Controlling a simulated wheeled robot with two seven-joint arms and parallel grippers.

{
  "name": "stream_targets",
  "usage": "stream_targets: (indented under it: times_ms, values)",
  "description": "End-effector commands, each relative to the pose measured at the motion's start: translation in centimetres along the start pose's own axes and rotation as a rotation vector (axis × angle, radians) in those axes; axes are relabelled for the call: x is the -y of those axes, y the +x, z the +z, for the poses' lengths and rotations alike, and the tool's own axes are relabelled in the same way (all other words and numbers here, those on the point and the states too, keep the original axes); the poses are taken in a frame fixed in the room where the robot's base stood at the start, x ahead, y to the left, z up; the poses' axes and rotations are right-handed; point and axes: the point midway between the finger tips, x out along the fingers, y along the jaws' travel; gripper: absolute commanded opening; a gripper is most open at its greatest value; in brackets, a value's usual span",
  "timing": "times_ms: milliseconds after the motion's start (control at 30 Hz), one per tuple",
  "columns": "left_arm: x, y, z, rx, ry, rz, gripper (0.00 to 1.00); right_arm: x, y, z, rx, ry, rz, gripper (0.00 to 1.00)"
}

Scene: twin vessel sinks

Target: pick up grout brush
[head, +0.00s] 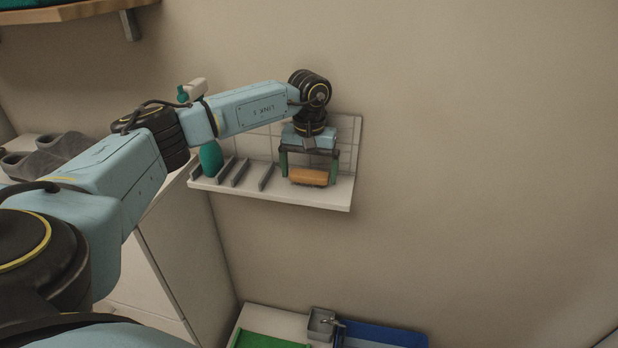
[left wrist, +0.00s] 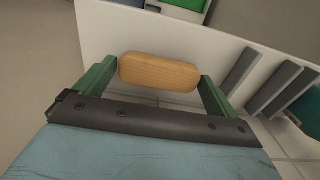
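The grout brush (head: 309,177) shows as an orange-brown wooden block on the white wall shelf (head: 270,192), towards its right end. In the left wrist view the wooden block (left wrist: 158,72) lies across the space between the fingertips. My left gripper (head: 308,171) is open, with one green finger on each side of the block. In the left wrist view the left gripper (left wrist: 158,80) has its fingers near the block's two ends; I cannot tell whether they touch it. Bristles are hidden. My right gripper is not in view.
Grey upright dividers (head: 240,173) stand on the shelf left of the block. A green spray bottle (head: 211,158) stands at the shelf's left end. Below are a green mat (head: 268,341) and a blue basin (head: 385,335). The wall right of the shelf is bare.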

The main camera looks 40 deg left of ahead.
Motion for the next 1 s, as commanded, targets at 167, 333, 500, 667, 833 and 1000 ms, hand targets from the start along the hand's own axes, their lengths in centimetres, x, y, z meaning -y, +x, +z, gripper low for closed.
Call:
stream_targets:
  times_ms: [167, 333, 500, 667, 833, 1000]
  values:
    - [0.0, 0.0, 0.0, 0.000, 0.000, 0.000, 0.71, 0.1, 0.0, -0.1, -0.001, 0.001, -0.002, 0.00]
    - [0.0, -0.1, 0.0, 0.000, 0.000, 0.001, 0.63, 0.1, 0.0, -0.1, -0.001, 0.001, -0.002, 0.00]
    - [0.0, -0.4, 0.0, -0.001, 0.000, 0.001, 0.63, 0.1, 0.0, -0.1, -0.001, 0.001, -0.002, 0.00]
    - [-0.1, -2.9, -0.1, -0.003, 0.000, 0.004, 0.63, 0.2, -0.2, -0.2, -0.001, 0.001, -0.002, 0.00]
    - [-0.1, -6.4, -0.1, -0.004, 0.000, 0.003, 0.63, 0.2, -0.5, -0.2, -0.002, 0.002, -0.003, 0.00]
    - [-0.1, -9.0, 0.0, -0.001, 0.000, 0.002, 0.63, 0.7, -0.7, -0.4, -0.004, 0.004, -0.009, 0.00]
